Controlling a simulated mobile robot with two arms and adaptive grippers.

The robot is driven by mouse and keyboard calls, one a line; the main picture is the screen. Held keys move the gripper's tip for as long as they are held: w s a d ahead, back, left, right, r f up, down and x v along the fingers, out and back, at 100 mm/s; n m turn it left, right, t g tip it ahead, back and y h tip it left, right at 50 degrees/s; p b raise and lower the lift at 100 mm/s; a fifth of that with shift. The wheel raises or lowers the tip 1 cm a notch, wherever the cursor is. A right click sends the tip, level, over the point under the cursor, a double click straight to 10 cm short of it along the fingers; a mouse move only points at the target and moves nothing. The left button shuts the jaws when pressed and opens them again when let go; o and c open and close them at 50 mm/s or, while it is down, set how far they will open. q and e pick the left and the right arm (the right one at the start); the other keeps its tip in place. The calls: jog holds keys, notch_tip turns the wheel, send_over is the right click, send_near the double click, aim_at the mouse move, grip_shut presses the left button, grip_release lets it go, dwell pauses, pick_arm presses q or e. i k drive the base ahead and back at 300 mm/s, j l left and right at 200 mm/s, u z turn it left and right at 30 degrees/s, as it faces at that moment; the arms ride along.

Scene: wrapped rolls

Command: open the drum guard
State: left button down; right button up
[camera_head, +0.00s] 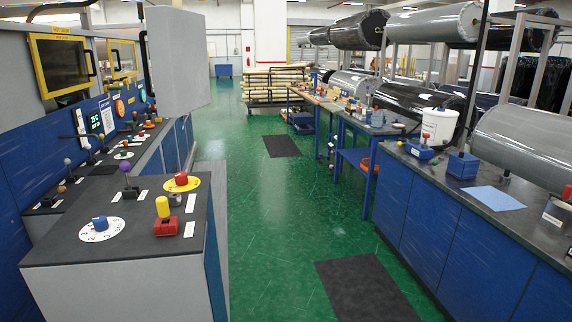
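On the left machine's grey upper wall is a yellow-framed dark window panel (62,93) with a black handle (91,64) on its right side. It looks closed against the wall. A second, smaller yellow-framed panel (122,74) with a handle sits farther along the same wall. Neither of my grippers is in view.
A black-topped console (130,225) with knobs, levers and a dial (101,229) stands at front left. A grey box (178,60) hangs beyond the panels. The green aisle (260,200) between is clear, with dark floor mats.

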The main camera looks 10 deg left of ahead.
aim_at(31, 37)
jog(key=i+l, duration=0.25)
jog(key=i, duration=0.3)
jog(key=i+l+z, duration=0.15)
jog(key=i, duration=0.35)
jog(key=i+l, duration=0.25)
jog(key=i, duration=0.3)
jog(key=i+j+u, duration=0.15)
jog(key=i+u, duration=0.25)
jog(key=i, duration=0.5)
jog(key=i+l+u, duration=0.15)
jog(key=i+u, duration=0.3)
jog(key=i, duration=0.4)
